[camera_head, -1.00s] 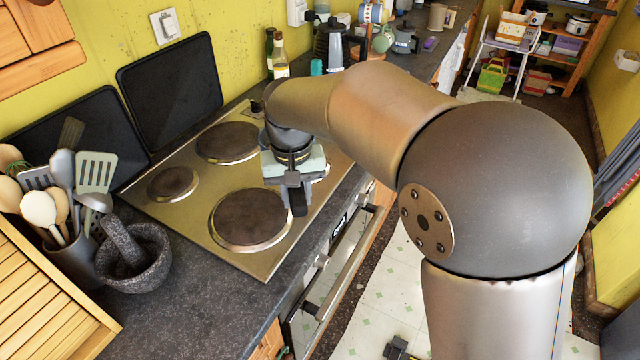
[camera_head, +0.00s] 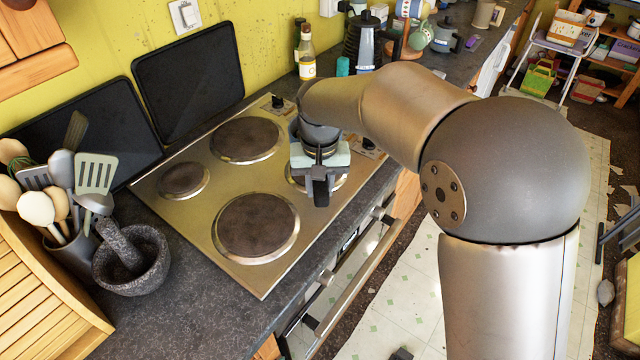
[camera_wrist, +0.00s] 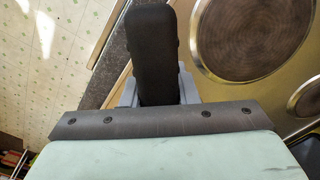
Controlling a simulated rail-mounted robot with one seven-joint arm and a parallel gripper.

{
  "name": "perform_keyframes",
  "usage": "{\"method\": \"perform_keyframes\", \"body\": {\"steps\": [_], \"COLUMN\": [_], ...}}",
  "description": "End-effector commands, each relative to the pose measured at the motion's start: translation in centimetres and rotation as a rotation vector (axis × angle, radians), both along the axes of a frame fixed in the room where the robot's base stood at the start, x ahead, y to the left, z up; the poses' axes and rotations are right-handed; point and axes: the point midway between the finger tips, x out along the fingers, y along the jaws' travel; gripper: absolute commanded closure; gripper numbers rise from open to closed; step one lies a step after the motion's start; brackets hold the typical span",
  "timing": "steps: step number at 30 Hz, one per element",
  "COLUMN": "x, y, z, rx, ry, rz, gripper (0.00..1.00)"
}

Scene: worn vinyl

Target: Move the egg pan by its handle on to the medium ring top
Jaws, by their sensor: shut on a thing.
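My gripper (camera_head: 320,185) is above the right side of the steel hob (camera_head: 200,212), over a partly hidden ring (camera_head: 297,181). It is shut on a black handle (camera_wrist: 152,45), taken as the egg pan's, which sticks out between the grey fingers in the wrist view. The pan's body is hidden behind my gripper and wrist, so I cannot tell whether it touches the hob. The other rings are a large front-left one (camera_head: 257,228), a small one (camera_head: 184,181) and a mid-sized back one (camera_head: 247,140). These three are bare.
A stone mortar with pestle (camera_head: 132,260) and a utensil pot (camera_head: 75,255) stand left of the hob. Dark raised panels (camera_head: 190,80) stand behind it. Bottles (camera_head: 306,55) and a dark coffee pot (camera_head: 365,45) stand beyond it. The hob's left half is clear.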

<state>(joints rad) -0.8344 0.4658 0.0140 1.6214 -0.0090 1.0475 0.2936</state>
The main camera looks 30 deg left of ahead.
Motion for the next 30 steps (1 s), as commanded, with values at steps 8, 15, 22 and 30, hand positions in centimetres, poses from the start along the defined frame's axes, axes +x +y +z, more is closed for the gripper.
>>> {"method": "perform_keyframes", "body": {"steps": [8, 15, 22, 30], "x": [0.1, 0.1, 0.1, 0.1], "y": [0.1, 0.1, 0.1, 0.1], "z": [-1.4, -3.3, -4.4, -4.5], "rx": [0.004, 0.004, 0.005, 0.005], "ry": [-0.005, -0.005, -0.005, -0.005], "rz": [0.0, 0.0, 0.0, 0.0], "gripper": [1.0, 1.0, 1.0, 1.0]}}
